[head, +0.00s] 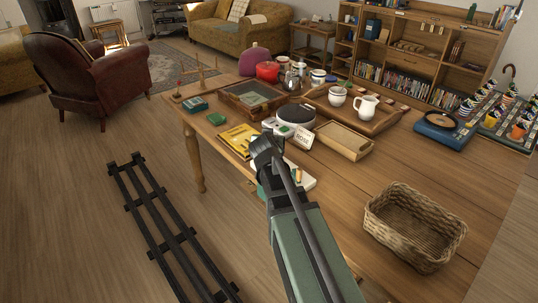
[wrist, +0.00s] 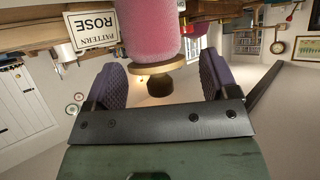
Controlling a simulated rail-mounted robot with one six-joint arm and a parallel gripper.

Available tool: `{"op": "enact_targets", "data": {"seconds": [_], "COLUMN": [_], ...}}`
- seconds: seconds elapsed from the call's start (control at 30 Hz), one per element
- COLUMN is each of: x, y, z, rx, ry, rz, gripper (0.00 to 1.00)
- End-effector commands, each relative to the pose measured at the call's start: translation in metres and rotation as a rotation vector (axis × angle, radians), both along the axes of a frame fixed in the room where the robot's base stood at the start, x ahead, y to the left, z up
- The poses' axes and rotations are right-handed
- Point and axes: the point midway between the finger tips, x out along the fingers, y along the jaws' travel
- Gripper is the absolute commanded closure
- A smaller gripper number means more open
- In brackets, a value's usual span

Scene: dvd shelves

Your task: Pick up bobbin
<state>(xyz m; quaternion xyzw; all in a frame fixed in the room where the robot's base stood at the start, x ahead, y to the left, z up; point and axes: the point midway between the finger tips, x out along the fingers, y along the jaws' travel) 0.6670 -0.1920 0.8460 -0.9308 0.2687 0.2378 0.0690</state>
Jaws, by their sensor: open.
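The bobbin (wrist: 148,30) shows in the wrist view as a thick pink cylinder with a wooden flange and a dark round end piece. The wrist picture is upside down. My gripper (wrist: 161,62) is open, with its two purple ridged pads either side of the bobbin's flanged end. I see a gap at each side and no clear contact. In the head view my arm reaches over the table's near edge; I cannot make out the bobbin there.
A "ROSE" card (head: 303,138) stands close by; it also shows in the wrist view (wrist: 93,28). A yellow book (head: 238,139), a wooden tray (head: 344,140) and a dark round-topped device (head: 296,114) are near. A wicker basket (head: 414,226) stands right, with bare tabletop between.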

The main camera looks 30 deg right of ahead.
Motion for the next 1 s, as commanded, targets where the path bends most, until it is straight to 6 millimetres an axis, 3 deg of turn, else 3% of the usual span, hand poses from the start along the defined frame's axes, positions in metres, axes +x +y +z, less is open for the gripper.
{"op": "enact_targets", "data": {"seconds": [0.17, 0.5, 0.57, 0.83, 1.0], "x": [0.0, 0.0, 0.0, 0.0, 0.0], "y": [0.0, 0.0, 0.0, 0.0, 0.0], "z": [0.001, 0.001, 0.001, 0.005, 0.022], "rx": [-0.001, -0.001, -0.001, -0.001, -0.001], "ry": [0.0, 0.0, 0.0, 0.0, 0.0], "rz": [0.0, 0.0, 0.0, 0.0, 0.0], "gripper": [0.2, 0.72, 0.77, 0.77, 0.77]}}
